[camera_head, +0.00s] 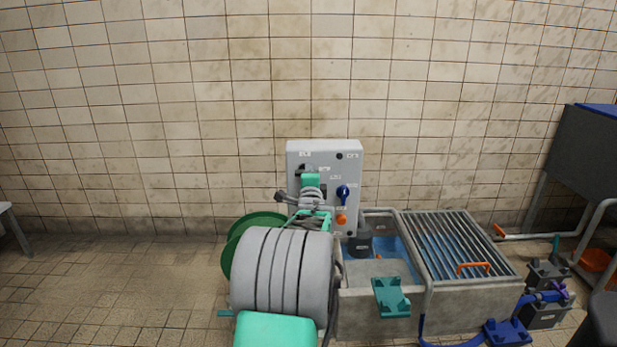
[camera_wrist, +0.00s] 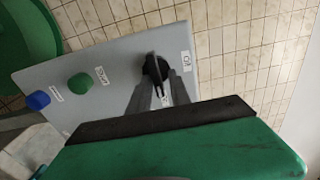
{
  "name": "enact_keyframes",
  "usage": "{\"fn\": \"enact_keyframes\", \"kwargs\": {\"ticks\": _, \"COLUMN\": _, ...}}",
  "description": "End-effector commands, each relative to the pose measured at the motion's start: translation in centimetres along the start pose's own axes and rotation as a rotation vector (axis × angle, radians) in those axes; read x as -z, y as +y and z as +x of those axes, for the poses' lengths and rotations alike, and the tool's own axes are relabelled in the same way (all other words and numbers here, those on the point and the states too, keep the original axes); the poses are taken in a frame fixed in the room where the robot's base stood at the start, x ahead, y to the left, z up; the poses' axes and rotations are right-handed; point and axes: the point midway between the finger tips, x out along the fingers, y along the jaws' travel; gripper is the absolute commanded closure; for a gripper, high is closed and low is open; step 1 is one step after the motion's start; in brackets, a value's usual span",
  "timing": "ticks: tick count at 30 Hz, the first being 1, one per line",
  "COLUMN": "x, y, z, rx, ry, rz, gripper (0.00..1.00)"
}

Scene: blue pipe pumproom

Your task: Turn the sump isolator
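A grey control panel (camera_head: 323,150) stands upright against the tiled wall; it fills much of the wrist view, tilted (camera_wrist: 55,68). In the wrist view a black rotary switch (camera_wrist: 155,67) sits on its face, beside labels too small to read. My gripper (camera_head: 303,171) is at the panel's upper left in the head view and hides part of its face. In the wrist view its two dark fingers (camera_wrist: 160,86) stand apart, reaching toward the switch, with its handle between them. I cannot tell whether they touch it. I cannot read which switch is the sump isolator.
The panel also bears a blue knob (camera_head: 344,192) and an orange knob (camera_head: 341,219). A concrete sump (camera_head: 375,320) with a metal grating (camera_head: 450,245) stands at right. A green hose reel (camera_head: 236,240) is behind my arm. The floor at left is clear.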

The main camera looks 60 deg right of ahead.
Motion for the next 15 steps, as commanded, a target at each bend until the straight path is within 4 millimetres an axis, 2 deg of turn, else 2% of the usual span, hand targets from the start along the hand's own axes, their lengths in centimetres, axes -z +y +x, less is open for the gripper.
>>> {"fn": "enact_keyframes", "kwargs": {"ticks": 3, "x": -0.2, "y": 0.1, "z": 0.0, "rx": -0.002, "ry": -0.003, "rz": 0.0, "gripper": 0.67}}
{"fn": "enact_keyframes", "kwargs": {"ticks": 10, "x": -0.2, "y": 0.2, "z": -0.2, "rx": -0.005, "ry": -0.004, "rz": 0.001, "gripper": 0.67}}
{"fn": "enact_keyframes", "kwargs": {"ticks": 15, "x": -0.2, "y": 0.0, "z": -2.5, "rx": -0.004, "ry": -0.003, "rz": -0.001, "gripper": 0.67}}
